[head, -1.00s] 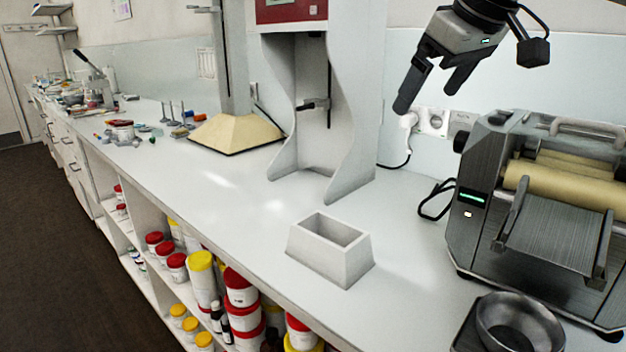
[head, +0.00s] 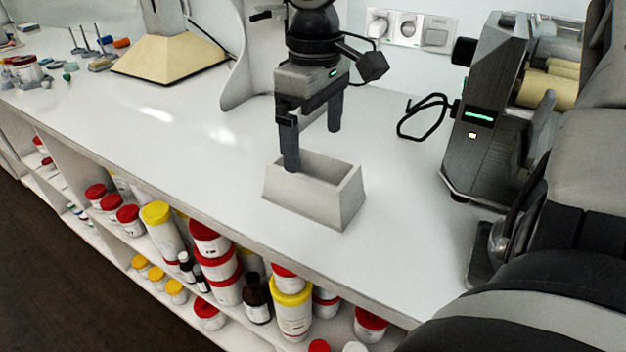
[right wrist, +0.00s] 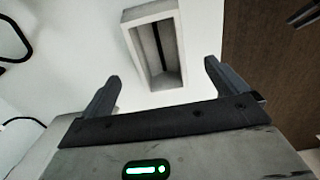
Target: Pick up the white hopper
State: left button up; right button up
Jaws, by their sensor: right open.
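The white hopper (head: 312,205) is a pale, open-topped tapered box standing upright on the white bench. It also shows in the right wrist view (right wrist: 139,48), ahead of the fingers, with a dark slot at its bottom. My right gripper (head: 312,150) is open and empty, pointing down just above the hopper's far left part. In the head view the nearer finger overlaps the hopper's rim; I cannot tell if it touches. In the right wrist view the open fingers (right wrist: 162,78) sit apart, short of the hopper. My left gripper does not clearly show.
A roller mill (head: 490,125) stands right of the hopper, its cable looped on the bench. A tan-based stand (head: 168,58) is at the back left. Jars fill the shelves below the bench's front edge. Bench left of the hopper is clear.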

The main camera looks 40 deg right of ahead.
aim_at(314, 166)
jog(key=shift+w+f+b, duration=0.1)
jog(key=shift+f+b, duration=0.35)
jog(key=shift+f, duration=2.6)
jog(key=c, duration=1.2)
